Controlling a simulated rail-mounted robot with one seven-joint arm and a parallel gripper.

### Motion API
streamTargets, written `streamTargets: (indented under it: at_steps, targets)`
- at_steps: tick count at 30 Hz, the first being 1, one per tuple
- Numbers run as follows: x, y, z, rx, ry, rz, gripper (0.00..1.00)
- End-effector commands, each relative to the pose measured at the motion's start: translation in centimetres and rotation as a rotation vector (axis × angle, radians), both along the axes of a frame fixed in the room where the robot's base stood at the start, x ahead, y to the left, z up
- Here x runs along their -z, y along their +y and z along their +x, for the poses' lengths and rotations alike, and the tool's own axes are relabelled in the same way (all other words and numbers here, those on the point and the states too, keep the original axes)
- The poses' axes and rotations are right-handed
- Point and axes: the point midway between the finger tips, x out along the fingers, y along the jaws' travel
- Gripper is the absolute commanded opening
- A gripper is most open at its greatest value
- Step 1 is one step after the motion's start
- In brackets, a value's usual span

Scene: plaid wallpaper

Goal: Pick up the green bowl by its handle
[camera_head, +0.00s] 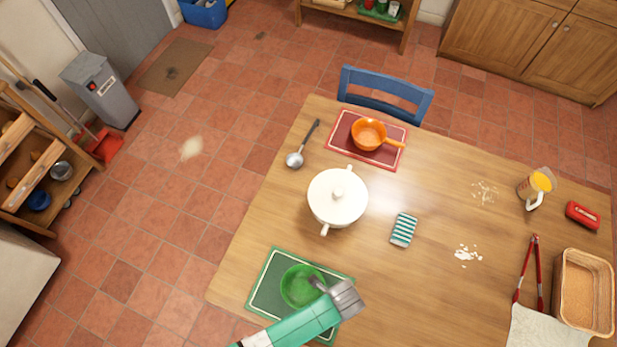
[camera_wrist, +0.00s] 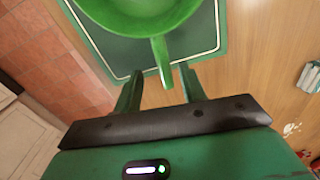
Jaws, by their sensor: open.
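The green bowl (camera_head: 299,287) stands on a dark green mat (camera_head: 264,284) near the left front of the table. It also shows at the top of the wrist view (camera_wrist: 140,22), where its handle (camera_wrist: 161,62) points toward my gripper (camera_wrist: 160,80). The fingers are open, one on each side of the handle's end, with gaps between. In the head view my gripper (camera_head: 325,286) is over the bowl's right side and covers the handle.
A white lidded pot (camera_head: 336,200) stands behind the mat, with a striped sponge (camera_head: 403,230) to its right. An orange pan (camera_head: 367,134) sits on a red mat (camera_head: 397,158) at the back. Red tongs (camera_head: 531,270) and a basket (camera_head: 584,292) lie at the right.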

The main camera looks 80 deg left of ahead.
Motion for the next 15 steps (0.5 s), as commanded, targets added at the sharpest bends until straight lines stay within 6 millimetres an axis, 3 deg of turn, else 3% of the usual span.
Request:
streamTargets:
  at_steps: [3,6,13,15]
  targets:
    - [2.4,0.3,0.2,-0.001,0.002,-0.001,0.41]
    - [3.5,0.3,0.2,-0.001,0.0,0.0,0.41]
    - [3.7,0.3,0.2,-0.001,-0.001,0.001,0.41]
    - [3.7,0.3,0.2,-0.001,-0.001,0.001,0.31]
